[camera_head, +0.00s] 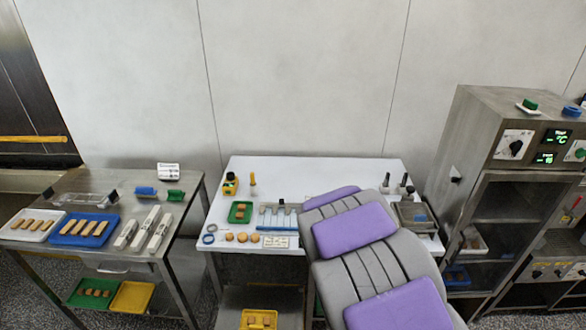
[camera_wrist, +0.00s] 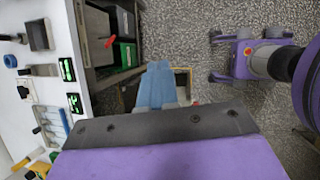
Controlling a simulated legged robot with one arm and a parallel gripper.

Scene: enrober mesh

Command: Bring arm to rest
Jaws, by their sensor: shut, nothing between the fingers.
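My gripper (camera_wrist: 158,68) shows in the wrist view as light blue fingers close together, shut and empty. It hangs above the speckled floor, clear of any object. My grey and purple arm fills the lower middle of the head view, in front of the white table (camera_head: 225,174). The gripper itself cannot be made out in the head view. Part of the table is hidden behind the arm.
A steel table (camera_head: 88,184) on the left bears a white tray (camera_head: 18,236) and a blue tray (camera_head: 62,241) with brown bars. A steel cabinet (camera_head: 458,128) with green displays stands at right. Speckled floor (camera_wrist: 185,28) is open beside my gripper.

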